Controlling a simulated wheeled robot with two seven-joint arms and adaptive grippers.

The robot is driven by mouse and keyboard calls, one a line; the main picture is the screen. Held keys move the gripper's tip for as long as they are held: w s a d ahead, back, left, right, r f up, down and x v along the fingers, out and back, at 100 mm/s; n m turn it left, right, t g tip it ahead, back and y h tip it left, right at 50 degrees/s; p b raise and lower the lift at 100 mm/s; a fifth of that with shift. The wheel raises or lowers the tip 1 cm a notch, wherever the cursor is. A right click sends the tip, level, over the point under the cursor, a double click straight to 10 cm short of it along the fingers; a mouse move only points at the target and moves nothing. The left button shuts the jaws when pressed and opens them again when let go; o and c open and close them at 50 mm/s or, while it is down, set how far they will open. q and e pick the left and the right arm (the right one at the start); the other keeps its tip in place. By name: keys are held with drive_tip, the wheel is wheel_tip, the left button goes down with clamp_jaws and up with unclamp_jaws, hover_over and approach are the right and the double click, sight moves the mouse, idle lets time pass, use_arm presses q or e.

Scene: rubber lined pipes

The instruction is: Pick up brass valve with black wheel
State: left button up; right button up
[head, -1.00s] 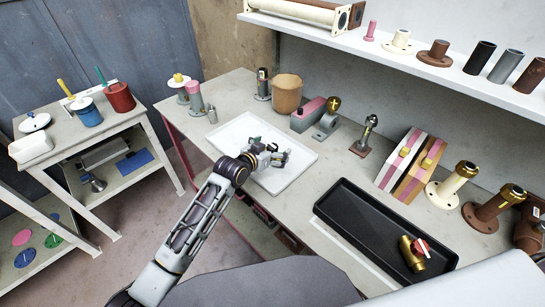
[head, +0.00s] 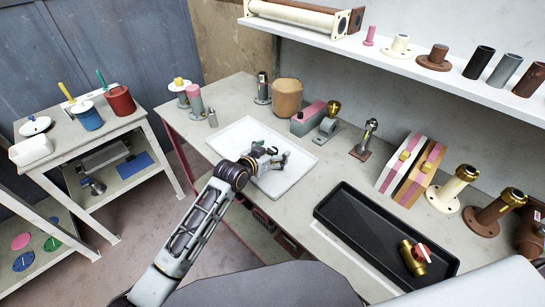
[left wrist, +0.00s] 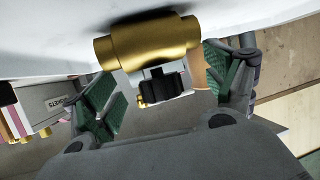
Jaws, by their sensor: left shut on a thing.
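The brass valve with black wheel shows in the left wrist view as a gold-coloured cylindrical body (left wrist: 147,42) with a black wheel (left wrist: 160,88) on a pale stem pointing toward the gripper. My right gripper is not in view.
A black tray (head: 345,215) to the right holds a brass valve with a red handle (head: 416,252). Behind the white tray stand a brown pot (head: 287,95) and a pink-topped grey block (head: 308,117). Flanged pipes (head: 455,188) stand at the right. A shelf (head: 400,68) overhangs the back.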

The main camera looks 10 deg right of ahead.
use_arm(q)
drive_tip(key=shift+r, duration=5.1)
